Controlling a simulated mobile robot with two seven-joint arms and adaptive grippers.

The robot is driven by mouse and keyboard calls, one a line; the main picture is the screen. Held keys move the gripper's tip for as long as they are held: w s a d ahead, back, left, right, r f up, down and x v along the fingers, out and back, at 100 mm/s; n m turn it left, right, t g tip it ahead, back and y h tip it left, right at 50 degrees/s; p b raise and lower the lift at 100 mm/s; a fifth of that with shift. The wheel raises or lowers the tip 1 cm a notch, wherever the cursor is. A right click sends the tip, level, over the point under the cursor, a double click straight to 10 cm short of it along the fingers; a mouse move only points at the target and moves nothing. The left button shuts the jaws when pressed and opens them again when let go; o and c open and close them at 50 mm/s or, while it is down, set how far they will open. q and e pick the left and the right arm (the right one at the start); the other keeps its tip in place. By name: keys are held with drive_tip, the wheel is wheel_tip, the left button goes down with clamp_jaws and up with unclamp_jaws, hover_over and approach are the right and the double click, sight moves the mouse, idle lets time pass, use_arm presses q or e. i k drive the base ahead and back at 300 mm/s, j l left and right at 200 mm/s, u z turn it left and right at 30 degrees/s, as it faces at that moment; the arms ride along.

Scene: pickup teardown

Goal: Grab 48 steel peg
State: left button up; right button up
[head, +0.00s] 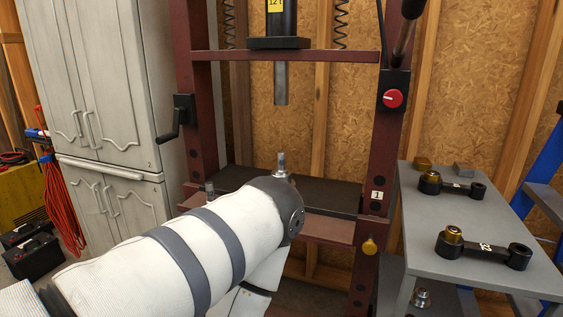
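My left arm (165,250) comes in from the lower left and bends down at its elbow in front of the press bed. Its gripper is not in view, and neither is my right gripper. A short upright steel peg (281,161) shows just above my arm's elbow. A second small steel peg (209,188) stands at the left of the press bed. I see no number 48 on either, so I cannot tell which is the named one.
A dark red press frame (369,150) with a steel ram (281,84) stands ahead. A grey table (409,227) at right holds two black link arms (451,185) (484,248) with brass-coloured bushings. A metal part (421,298) is below it. A white cabinet (95,90) stands left.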

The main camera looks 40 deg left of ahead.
sight(280, 170)
drive_tip(key=k+j, duration=0.1)
drive_tip(key=j, duration=1.3)
